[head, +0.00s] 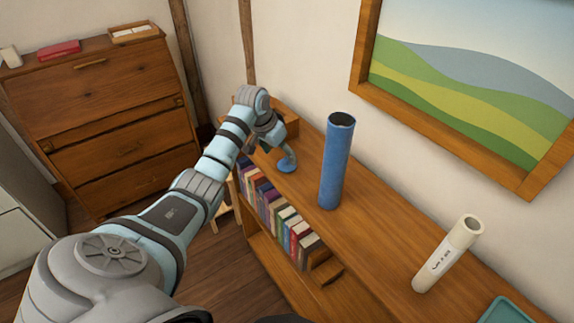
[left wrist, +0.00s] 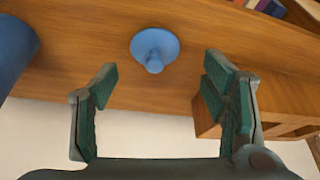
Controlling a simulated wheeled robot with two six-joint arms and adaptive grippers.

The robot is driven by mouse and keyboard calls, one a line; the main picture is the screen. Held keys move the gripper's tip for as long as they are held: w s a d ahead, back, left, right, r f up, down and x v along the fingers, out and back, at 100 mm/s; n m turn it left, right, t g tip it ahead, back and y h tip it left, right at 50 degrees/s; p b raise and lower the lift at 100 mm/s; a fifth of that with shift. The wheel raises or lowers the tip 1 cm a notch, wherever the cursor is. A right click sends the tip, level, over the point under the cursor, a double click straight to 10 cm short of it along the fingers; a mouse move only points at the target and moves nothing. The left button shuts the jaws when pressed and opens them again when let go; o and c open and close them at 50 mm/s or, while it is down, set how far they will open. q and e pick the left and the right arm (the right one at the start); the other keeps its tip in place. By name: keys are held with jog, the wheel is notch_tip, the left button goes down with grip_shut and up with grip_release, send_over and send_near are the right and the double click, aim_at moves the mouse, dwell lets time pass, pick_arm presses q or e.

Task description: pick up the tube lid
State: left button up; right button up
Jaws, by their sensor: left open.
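The tube lid is a blue disc with a knob (head: 287,166), lying on top of the wooden bookcase (head: 375,240). In the left wrist view the lid (left wrist: 155,46) lies knob up, just beyond the fingertips and roughly midway between them. My left gripper (head: 279,143) is over the lid, partly hidden by its own wrist. It shows open and empty in the left wrist view (left wrist: 158,82), with its green-padded fingers wide apart. The tall blue tube (head: 336,165) stands upright with its top open, to the right of the lid. My right gripper is not in view.
A small wooden box (head: 287,120) stands at the back of the bookcase top, close to my left gripper. A white tube (head: 448,255) and a teal tray (head: 503,312) are farther right. Several books (head: 280,217) fill the shelf below. A framed picture (head: 480,80) hangs above.

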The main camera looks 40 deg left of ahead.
aim_at(287, 163)
pick_arm(q)
jog(key=x, duration=0.4)
jog(key=shift+w+d+f, duration=0.2)
jog(key=shift+w+d, duration=0.15)
jog(key=shift+w, duration=0.15)
jog(key=c, duration=0.9)
jog(key=shift+r, duration=0.1)
